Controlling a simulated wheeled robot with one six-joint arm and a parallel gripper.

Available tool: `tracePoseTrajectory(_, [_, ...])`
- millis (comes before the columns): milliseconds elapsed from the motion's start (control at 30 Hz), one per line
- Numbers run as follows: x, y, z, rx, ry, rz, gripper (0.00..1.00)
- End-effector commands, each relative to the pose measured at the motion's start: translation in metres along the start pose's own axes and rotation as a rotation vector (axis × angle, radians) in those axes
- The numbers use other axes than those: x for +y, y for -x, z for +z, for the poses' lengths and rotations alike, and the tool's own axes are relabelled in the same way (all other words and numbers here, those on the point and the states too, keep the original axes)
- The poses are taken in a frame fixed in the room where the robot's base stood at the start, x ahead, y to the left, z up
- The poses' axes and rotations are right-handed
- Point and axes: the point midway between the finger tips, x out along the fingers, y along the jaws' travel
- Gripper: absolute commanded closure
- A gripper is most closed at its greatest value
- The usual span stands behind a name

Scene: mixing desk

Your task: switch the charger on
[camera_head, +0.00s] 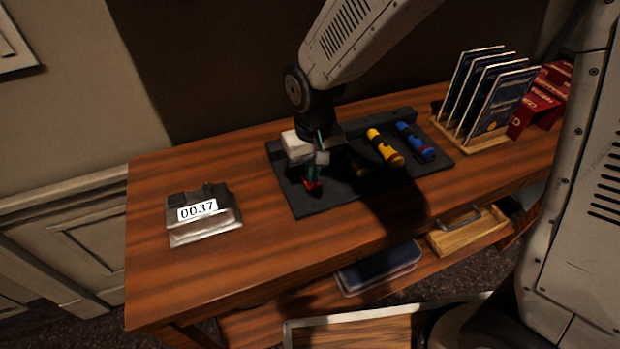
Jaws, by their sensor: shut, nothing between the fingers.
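A dark flat charger base (437,160) lies on the wooden desk, with a raised back edge. A small red piece (314,187), perhaps a switch, shows near the base's left front. My gripper (312,175) points down over the left part of the base, shut and empty, with its tips at or just above the red piece. I cannot tell whether they touch. The gripper and its shadow hide part of the base, and the red piece's position is unclear.
A grey device labelled 0037 (198,211) sits at the desk's left. A wooden rack (487,142) with several blue cards and red boxes (541,101) stand at the right. The desk's front left is clear.

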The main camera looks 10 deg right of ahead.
Motion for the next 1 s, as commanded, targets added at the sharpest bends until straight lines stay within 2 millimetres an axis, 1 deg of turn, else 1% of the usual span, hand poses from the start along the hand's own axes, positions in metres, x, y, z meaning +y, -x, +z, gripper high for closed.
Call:
tracePoseTrajectory(467, [0.0, -0.0007, 0.0, 0.0, 0.0, 0.0, 1.0])
tracePoseTrajectory(1000, [0.0, -0.009, 0.0, -0.001, 0.0, 0.0, 1.0])
